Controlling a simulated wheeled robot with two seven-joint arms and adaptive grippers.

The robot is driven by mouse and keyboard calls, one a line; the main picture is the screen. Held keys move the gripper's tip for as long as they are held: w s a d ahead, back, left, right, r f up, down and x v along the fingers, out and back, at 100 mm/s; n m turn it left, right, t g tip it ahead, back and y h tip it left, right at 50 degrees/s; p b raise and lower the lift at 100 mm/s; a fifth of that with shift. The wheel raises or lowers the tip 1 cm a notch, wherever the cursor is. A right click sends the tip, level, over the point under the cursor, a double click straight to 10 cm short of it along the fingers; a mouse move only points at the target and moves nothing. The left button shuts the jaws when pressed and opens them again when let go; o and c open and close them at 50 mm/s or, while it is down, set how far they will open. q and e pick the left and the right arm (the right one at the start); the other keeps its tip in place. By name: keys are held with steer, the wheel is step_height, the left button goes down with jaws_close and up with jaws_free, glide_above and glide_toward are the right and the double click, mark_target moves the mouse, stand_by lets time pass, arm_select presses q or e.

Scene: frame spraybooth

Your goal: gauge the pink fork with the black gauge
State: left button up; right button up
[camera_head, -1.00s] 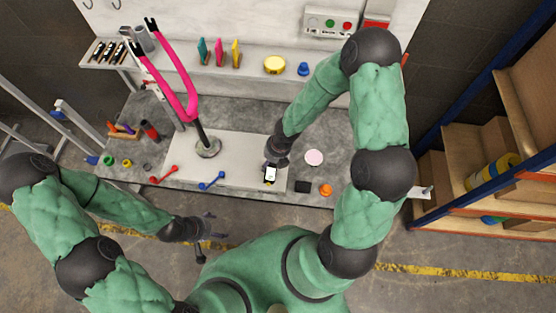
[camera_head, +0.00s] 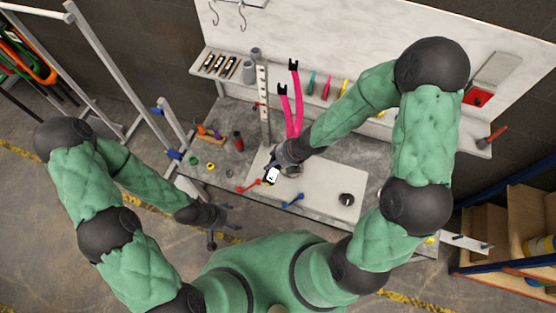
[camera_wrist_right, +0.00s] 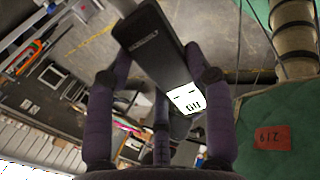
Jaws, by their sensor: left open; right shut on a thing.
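The pink fork (camera_head: 297,112) stands upright at the back of the bench, its two prongs pointing up with black tips. Its lower end and stand are hidden behind my right gripper and forearm. My right gripper (camera_head: 275,168) is shut on the black gauge (camera_head: 266,181), in front of the fork's lower end. In the right wrist view the gauge (camera_wrist_right: 150,38) is a long black body with a lit white display, between the dark fingers. I cannot tell whether it touches the fork. My left gripper (camera_head: 222,215) is open and empty, in front of the bench's front edge.
A red wrench-like tool (camera_head: 248,186) and a blue one (camera_head: 292,201) lie near the front edge. A dark round thing (camera_head: 346,199) sits on the white board (camera_head: 325,180). A grey perforated post (camera_head: 263,100) stands left of the fork. Shelving (camera_head: 490,230) is at right.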

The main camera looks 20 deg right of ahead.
steer(key=shift+d, duration=0.1)
stand_by(0.3)
steer(key=shift+w+r, duration=0.1)
steer(key=shift+r, duration=0.05)
steer(key=shift+w+d+r+p, duration=0.1)
steer(key=shift+w+d+p, duration=0.25)
steer(key=shift+p, duration=0.5)
steer(key=w+p, duration=0.1)
steer(key=w+d+p, duration=0.1)
steer(key=p, duration=0.1)
steer(key=shift+w+d, duration=0.3)
steer(key=shift+w+d+p, duration=0.3)
steer(key=shift+w+p, duration=0.05)
steer(key=shift+p, duration=0.2)
steer(key=shift+f, duration=0.2)
steer(key=shift+w+d+p, duration=0.45)
steer(key=shift+w+p, duration=0.3)
steer(key=shift+p, duration=0.5)
stand_by(0.7)
stand_by(0.5)
